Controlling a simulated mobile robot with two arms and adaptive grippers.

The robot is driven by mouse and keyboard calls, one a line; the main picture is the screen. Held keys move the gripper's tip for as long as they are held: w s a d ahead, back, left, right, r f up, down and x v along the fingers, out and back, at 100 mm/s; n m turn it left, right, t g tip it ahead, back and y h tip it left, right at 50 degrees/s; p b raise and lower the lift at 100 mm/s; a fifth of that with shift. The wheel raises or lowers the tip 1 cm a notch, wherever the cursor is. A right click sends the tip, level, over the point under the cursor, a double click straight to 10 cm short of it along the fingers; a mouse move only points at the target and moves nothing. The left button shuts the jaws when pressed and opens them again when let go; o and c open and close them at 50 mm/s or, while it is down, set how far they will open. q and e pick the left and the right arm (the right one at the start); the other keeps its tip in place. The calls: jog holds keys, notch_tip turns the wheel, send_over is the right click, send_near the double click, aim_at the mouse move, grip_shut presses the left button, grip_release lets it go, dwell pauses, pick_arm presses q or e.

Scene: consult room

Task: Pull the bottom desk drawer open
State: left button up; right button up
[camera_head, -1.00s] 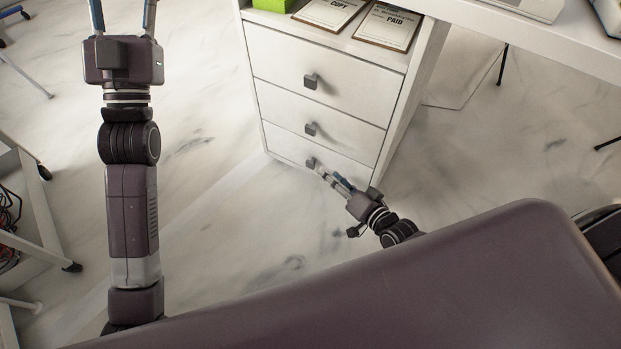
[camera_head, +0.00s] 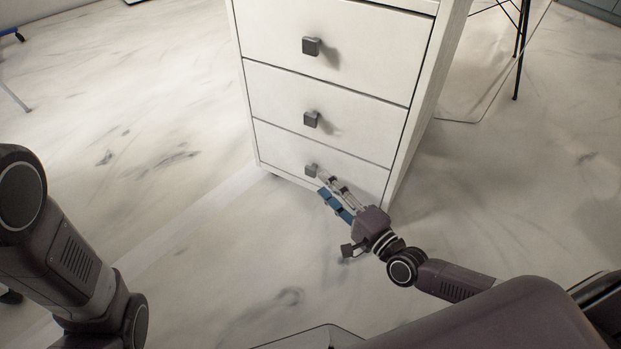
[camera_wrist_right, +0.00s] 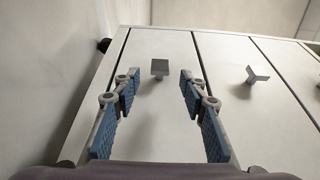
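The white desk drawer unit stands ahead of me. Its bottom drawer (camera_head: 282,147) looks shut, flush with the drawers above, and has a dark square knob (camera_head: 311,169). My right gripper (camera_head: 323,182) is at this knob, coming from the lower right. In the right wrist view my right gripper (camera_wrist_right: 159,88) is open, with blue-padded fingers on either side of the line to the bottom knob (camera_wrist_right: 160,68). The knob appears between or just beyond the fingertips; contact cannot be told. My left gripper is out of view; only my left arm shows at lower left.
The middle drawer (camera_head: 370,122) and top drawer (camera_head: 370,55) are shut, each with its own knob. The marble-patterned floor (camera_head: 200,230) in front and to the left is clear. Thin dark chair legs (camera_head: 520,50) stand behind at right.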

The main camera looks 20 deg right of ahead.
aim_at(314, 176)
jog(key=b+x, duration=0.2)
jog(key=x, duration=0.3)
jog(key=shift+w+a+f, duration=0.1)
jog(key=shift+w, duration=0.1)
jog(key=shift+b+x, duration=0.3)
jog(key=shift+x, duration=0.5)
jog(key=shift+c, duration=0.6)
grip_shut()
